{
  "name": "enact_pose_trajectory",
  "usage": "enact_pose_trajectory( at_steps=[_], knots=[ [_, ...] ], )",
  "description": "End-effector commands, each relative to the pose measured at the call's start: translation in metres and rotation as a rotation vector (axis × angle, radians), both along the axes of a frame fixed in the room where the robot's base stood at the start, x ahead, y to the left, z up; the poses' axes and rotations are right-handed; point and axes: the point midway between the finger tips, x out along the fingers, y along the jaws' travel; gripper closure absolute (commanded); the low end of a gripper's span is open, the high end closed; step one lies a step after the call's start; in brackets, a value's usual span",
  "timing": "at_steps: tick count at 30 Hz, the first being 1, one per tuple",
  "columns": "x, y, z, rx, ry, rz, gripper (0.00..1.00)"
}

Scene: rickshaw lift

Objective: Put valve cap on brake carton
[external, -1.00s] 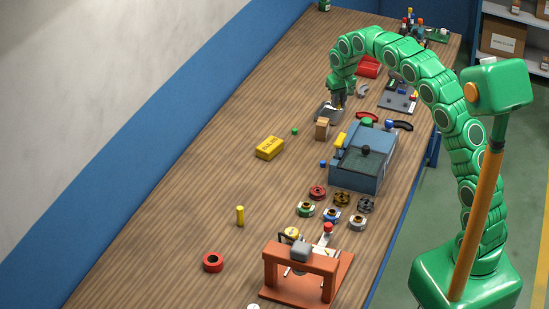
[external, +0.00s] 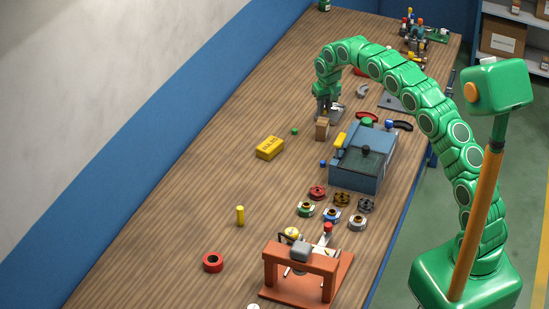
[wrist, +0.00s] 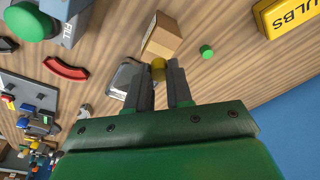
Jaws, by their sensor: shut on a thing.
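My gripper (wrist: 160,88) is shut on a small yellow cap (wrist: 158,69), which shows between the fingertips in the wrist view. The small brown carton (wrist: 163,36) is just beyond the cap in that view; I cannot tell whether they touch. In the external view the carton (external: 322,129) stands on the table directly below and in front of my gripper (external: 323,112), which points down. The cap is too small to make out in the external view.
A grey metal dish (wrist: 122,80) is beside the gripper. A green cap (wrist: 207,51) and the yellow BULBS box (external: 270,148) lie to the carton's left in the external view. A blue-grey machine (external: 363,158) stands to its right. Bare table lies left.

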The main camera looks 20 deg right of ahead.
Motion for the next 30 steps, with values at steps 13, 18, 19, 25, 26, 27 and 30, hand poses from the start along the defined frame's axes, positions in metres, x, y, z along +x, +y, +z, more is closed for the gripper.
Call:
enact_pose_trajectory(
  at_steps=[13, 18, 19, 25, 26, 27, 30],
  knots=[
    [0.004, 0.001, -0.029, -0.001, 0.003, 0.0, 0.99],
    [0.005, 0.001, -0.037, 0.0, 0.0, 0.0, 0.99],
    [0.005, 0.001, -0.037, 0.0, 0.0, 0.0, 0.99],
    [0.005, 0.001, -0.037, 0.0, 0.0, 0.0, 0.99],
    [0.005, 0.001, -0.038, 0.0, -0.001, 0.0, 0.99],
    [0.005, 0.001, -0.039, 0.0, 0.0, 0.0, 0.99],
    [0.005, 0.001, -0.039, 0.001, -0.001, 0.0, 0.67]
  ],
)
